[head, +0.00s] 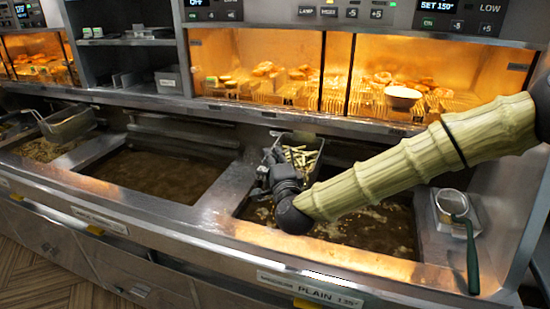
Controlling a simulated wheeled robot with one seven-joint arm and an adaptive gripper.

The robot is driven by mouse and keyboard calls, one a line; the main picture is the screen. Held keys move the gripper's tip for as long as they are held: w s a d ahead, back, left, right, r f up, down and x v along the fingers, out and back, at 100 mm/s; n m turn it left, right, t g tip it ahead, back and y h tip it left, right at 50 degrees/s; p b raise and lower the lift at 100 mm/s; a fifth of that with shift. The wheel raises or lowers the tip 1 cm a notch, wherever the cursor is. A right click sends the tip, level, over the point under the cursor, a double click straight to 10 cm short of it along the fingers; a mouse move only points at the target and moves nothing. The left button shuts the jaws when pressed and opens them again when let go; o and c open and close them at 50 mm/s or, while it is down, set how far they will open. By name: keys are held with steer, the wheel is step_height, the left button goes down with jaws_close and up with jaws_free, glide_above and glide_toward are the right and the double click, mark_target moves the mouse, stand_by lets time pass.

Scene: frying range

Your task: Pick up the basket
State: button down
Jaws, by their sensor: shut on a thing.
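The basket (313,142) holds several pale fries and stands at or just above the right oil vat (375,228), near its back left corner. My gripper (274,156) is at the basket's left side and is shut on part of it, likely its handle or rim. The gripper's wrist hides the exact grip and the lower part of the basket. I cannot tell whether the basket touches the oil.
A second basket (66,122) sits at the left vat. The middle vat (155,172) holds dark oil. A small strainer with a green handle (453,203) rests at the right. Lit warming cabinets (262,70) with food stand behind the vats.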

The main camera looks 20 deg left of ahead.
steer(key=s+d+r+b, duration=0.1)
steer(key=s+d, duration=0.1)
steer(key=s, duration=1)
steer(key=shift+s+r, duration=0.2)
steer(key=shift+s, duration=0.2)
